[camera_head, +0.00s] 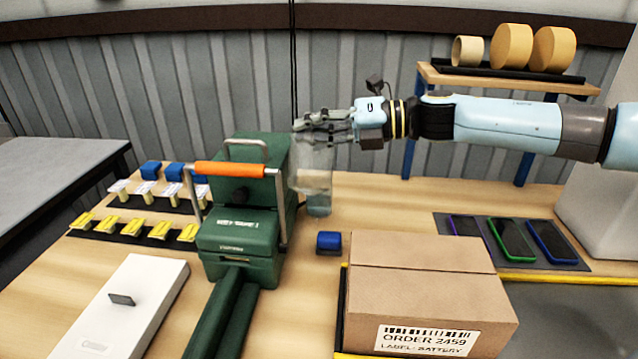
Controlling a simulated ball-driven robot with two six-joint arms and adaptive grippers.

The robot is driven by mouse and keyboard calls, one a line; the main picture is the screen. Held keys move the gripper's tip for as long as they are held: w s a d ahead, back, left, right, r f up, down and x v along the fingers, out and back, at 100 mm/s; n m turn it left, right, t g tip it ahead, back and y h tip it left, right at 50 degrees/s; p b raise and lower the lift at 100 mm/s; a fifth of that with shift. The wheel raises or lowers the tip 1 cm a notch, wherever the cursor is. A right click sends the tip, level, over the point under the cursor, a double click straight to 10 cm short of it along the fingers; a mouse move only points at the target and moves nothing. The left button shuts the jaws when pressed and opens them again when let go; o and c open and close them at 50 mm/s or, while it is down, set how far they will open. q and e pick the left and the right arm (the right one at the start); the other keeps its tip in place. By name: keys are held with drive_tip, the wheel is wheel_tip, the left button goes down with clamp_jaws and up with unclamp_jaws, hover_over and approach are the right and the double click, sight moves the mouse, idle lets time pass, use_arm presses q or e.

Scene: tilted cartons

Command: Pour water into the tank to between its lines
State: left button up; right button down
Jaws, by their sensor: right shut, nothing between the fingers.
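A clear, see-through vessel (312,180) stands on the table just right of the green machine (240,215). A bluish-grey band, perhaps water, shows in its lower part; level lines on it are too small to make out. I cannot tell whether this vessel is the tank or a pouring container. My right gripper (302,128) comes in from the right and is shut, at the vessel's upper end in the picture; I cannot tell whether it touches it. My left gripper is out of view.
A blue block (329,242) lies in front of the vessel. A carton labelled ORDER 2459 (425,280) stands front right. Phones lie on a dark mat (455,222). A shelf (490,78) holds tape rolls. A white box (125,305) lies front left.

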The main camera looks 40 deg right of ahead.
sight(308, 169)
drive_tip(key=shift+s+a+f+n+b, duration=0.15)
drive_tip(key=shift+f+n+b, duration=0.15)
drive_tip(key=shift+f, duration=0.15)
drive_tip(key=shift+s+a+f+n+b, duration=0.15)
drive_tip(key=shift+f+n, duration=0.15)
drive_tip(key=shift+f, duration=0.1)
drive_tip(key=shift+s+a+n, duration=0.4)
drive_tip(key=shift+n, duration=0.5)
drive_tip(key=shift+s+a+f+n+t, duration=0.15)
drive_tip(key=shift+f+n+t, duration=0.2)
drive_tip(key=shift+n, duration=0.45)
drive_tip(key=shift+s+a+f+n+t, duration=0.15)
drive_tip(key=shift+s+a+f+n, duration=0.2)
drive_tip(key=shift+n, duration=0.25)
drive_tip(key=shift+s+a+f+n+t, duration=0.1)
drive_tip(key=shift+a+f+n, duration=0.15)
drive_tip(key=shift+f+n, duration=0.3)
drive_tip(key=shift+s+a+f+n+t+b, duration=0.1)
drive_tip(key=shift+a+f+n+t+b, duration=0.15)
drive_tip(key=shift+f+n, duration=0.5)
drive_tip(key=shift+s+a+f+n+b, duration=0.15)
drive_tip(key=shift+f+n+b, duration=0.35)
drive_tip(key=shift+n, duration=0.4)
drive_tip(key=shift+s+a+f+n+t+b, duration=0.1)
drive_tip(key=shift+a+f+n+t+b, duration=0.1)
drive_tip(key=shift+f+n, duration=0.55)
